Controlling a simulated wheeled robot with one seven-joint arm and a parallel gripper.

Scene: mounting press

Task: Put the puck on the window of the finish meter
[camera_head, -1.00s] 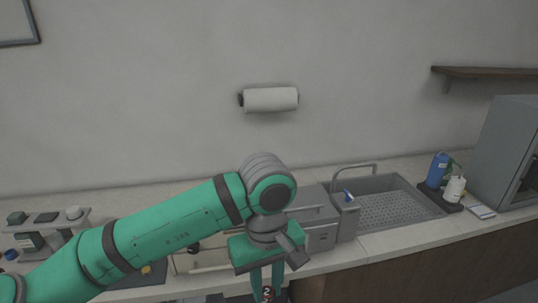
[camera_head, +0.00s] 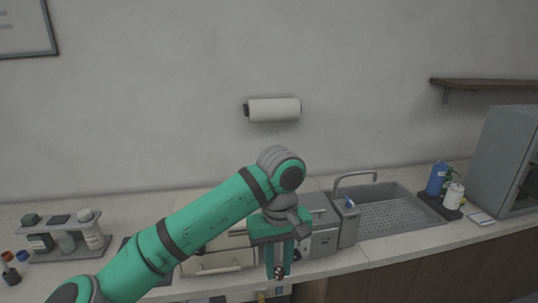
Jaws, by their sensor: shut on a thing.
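My gripper (camera_head: 279,262) points down in front of the counter's front edge, its two green fingers shut on a small dark puck (camera_head: 280,272) with a pale mark. The fingers hide much of the puck. It is held apart from the counter, near a grey boxy machine. I cannot make out the finish meter or its window for certain; my arm covers part of the counter.
The grey machine (camera_head: 322,240) stands right of my gripper, beside the sink (camera_head: 390,213). A cream drawer-like unit (camera_head: 218,263) lies left of it. A bottle rack (camera_head: 62,253) stands at left. Bottles (camera_head: 452,195) stand right of the sink. Clear counter (camera_head: 425,240) lies before the sink.

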